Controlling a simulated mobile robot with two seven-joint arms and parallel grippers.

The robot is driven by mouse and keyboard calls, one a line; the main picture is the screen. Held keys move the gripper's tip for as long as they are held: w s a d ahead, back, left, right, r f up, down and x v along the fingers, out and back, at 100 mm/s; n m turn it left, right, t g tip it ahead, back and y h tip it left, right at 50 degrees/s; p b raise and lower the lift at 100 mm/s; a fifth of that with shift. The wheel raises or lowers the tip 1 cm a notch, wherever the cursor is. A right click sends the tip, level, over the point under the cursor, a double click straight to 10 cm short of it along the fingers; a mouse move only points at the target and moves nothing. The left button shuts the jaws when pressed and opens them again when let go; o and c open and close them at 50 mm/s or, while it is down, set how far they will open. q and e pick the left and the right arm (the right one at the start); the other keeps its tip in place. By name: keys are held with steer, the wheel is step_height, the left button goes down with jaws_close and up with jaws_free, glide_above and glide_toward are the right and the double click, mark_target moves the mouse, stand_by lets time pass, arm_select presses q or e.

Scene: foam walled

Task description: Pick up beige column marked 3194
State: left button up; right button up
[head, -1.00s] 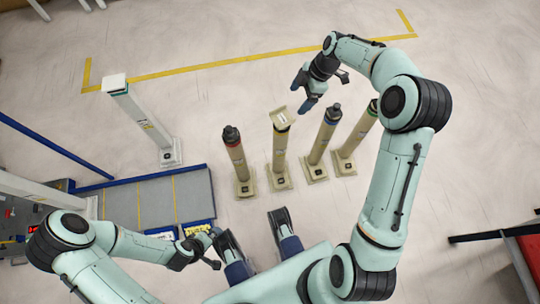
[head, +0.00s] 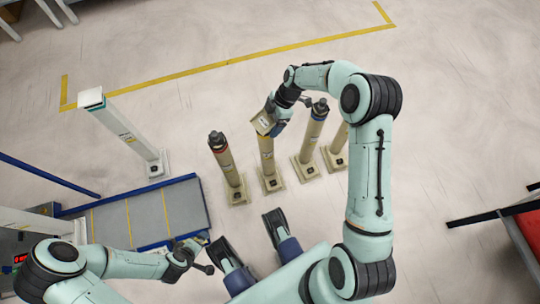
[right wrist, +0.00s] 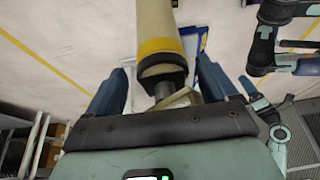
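Several beige columns stand in a row on the floor, and I cannot read 3194 on any of them. The yellow-banded column (head: 267,158) has a flat plate on top and stands upright on a square base. My right gripper (head: 272,112) is at its top. In the right wrist view the yellow-banded column (right wrist: 163,48) runs between the spread blue fingers of my right gripper (right wrist: 160,88), with a gap beside it. My left gripper (head: 203,256) is low at the left, away from the columns; its opening is unclear.
A red-banded column (head: 227,165) stands close on the left, a blue-banded column (head: 311,142) close on the right, and another column (head: 338,148) beyond. A taller pale post (head: 125,130) stands further left. Open floor lies behind, marked with yellow tape (head: 230,62).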

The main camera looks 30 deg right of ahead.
steer(key=shift+w+a+r, duration=0.1)
steer(key=shift+w+r, duration=0.05)
steer(key=shift+r, duration=0.15)
jaws_close()
steer(key=shift+w+r, duration=0.2)
